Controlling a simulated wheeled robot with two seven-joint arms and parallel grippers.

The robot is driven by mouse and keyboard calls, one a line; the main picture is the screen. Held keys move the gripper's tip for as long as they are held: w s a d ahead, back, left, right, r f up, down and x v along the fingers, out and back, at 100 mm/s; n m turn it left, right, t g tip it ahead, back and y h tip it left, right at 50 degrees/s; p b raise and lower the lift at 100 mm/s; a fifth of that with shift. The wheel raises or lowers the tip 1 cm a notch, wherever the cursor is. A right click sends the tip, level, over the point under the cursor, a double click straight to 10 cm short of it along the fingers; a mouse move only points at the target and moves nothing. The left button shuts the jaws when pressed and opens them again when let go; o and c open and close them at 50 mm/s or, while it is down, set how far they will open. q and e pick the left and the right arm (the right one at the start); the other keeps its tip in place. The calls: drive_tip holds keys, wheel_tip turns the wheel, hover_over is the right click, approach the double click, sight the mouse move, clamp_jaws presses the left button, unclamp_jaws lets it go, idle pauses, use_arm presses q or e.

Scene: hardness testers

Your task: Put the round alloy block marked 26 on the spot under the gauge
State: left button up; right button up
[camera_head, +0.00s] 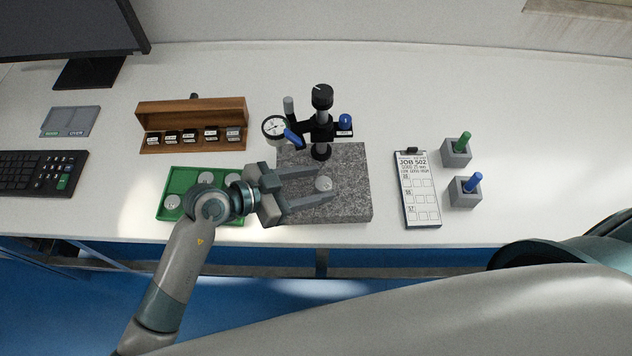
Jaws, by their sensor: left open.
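A small round grey block (323,184) lies on the speckled granite base (348,206) of the gauge stand; a number on it is too small to read. My left gripper (329,184) is open, with one finger on either side of this block, and I cannot tell whether either touches it. The dial gauge (275,127) is on the black stand (321,130) behind the block. Any spot marked under the gauge is not clear to see. My right gripper is not in view.
A green tray (178,180) with round blocks is at left, partly hidden by my left arm. A wooden rack (190,112) stands behind it.

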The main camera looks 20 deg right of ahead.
use_arm(q)
drive_tip(key=b+v, duration=0.1)
drive_tip(key=v, duration=1)
drive_tip(key=shift+r, duration=0.1)
idle(0.5)
